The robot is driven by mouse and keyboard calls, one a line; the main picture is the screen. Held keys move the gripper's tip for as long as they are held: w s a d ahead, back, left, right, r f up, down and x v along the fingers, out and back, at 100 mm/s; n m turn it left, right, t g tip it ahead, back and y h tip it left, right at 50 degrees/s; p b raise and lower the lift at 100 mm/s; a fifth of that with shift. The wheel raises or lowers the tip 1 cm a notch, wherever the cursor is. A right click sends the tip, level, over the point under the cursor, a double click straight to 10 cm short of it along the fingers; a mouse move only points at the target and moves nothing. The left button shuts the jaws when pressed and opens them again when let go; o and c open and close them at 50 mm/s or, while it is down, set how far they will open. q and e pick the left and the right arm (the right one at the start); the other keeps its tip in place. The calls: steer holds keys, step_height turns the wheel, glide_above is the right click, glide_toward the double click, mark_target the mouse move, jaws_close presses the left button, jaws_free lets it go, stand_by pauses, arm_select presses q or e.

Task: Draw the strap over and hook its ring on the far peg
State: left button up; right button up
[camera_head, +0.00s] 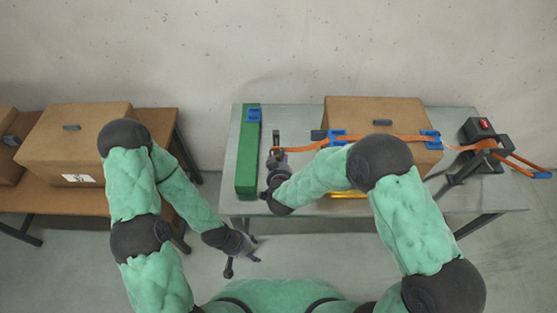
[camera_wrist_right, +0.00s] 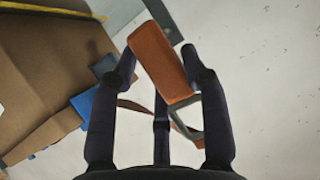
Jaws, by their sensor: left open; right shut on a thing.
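The orange strap (camera_head: 385,138) runs from the black device at the right, across the top of the cardboard box (camera_head: 400,112), to my right gripper (camera_head: 272,166) at the left. In the right wrist view my right gripper (camera_wrist_right: 160,62) is shut on the strap's orange end piece (camera_wrist_right: 158,62). A grey ring (camera_wrist_right: 188,128) hangs from that piece, tilted. A small dark upright (camera_head: 276,138), perhaps the peg, shows just beyond my right gripper; I cannot tell whether the ring touches it. My left gripper (camera_head: 243,258) is open and empty, in front of the table.
A green bar (camera_head: 247,160) with a blue piece (camera_head: 254,115) lies at the table's left. Blue clips (camera_head: 431,139) sit along the box edge. The black device (camera_head: 482,135) with a red button stands at right. Another cardboard box (camera_head: 75,140) stands on the brown bench at left.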

steer(key=shift+f+b, duration=3.05)
steer(key=shift+f, duration=1.1)
steer(key=w+f+b, duration=0.1)
steer(key=w+b, duration=0.2)
steer(key=w, duration=0.8)
steer(key=shift+w+f+b, duration=0.2)
steer(key=shift+f+b, duration=0.1)
steer(key=shift+b, duration=0.05)
steer(key=o, duration=1.3)
steer(key=shift+c, duration=0.2)
steer(key=v, duration=1.2)
